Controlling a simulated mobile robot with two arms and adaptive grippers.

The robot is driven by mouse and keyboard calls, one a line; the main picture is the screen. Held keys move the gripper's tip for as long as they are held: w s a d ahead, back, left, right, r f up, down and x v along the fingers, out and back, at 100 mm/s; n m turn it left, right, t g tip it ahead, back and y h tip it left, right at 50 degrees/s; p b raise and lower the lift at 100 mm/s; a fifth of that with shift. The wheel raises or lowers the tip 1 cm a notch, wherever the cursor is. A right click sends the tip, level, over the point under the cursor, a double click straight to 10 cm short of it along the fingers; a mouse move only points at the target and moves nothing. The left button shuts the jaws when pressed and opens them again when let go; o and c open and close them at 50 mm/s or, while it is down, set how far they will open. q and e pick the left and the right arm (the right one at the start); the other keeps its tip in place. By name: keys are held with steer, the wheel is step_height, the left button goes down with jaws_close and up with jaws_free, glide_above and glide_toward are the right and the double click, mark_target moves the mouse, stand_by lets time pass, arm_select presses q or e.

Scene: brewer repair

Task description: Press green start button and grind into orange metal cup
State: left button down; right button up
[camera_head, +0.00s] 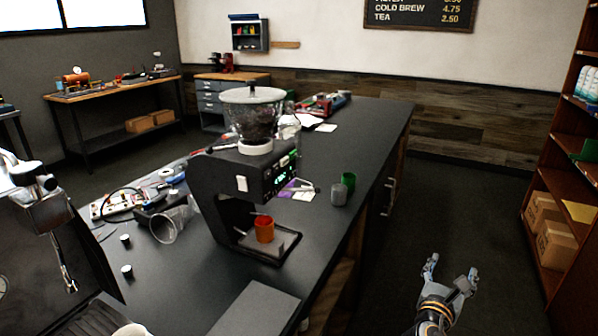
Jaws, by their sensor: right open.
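A black grinder (235,182) with a clear, bean-filled hopper (252,112) stands on the dark counter. Its front control panel (281,172) faces right and shows small green lights; I cannot single out the start button at this size. An orange metal cup (264,229) stands upright on the tray at the grinder's base, under the overhang. My right gripper (450,268) is open and empty, low at the right, over the floor beyond the counter's edge and well apart from the grinder. My left gripper is not in view.
A grey cup (339,194) and a green cup (348,182) stand right of the grinder. A clear funnel-like cup (168,226) lies at its left. An espresso machine (45,240) fills the left foreground. A shelf (565,190) with boxes stands at far right. Floor between is clear.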

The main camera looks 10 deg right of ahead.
jaws_close()
stand_by(1.3)
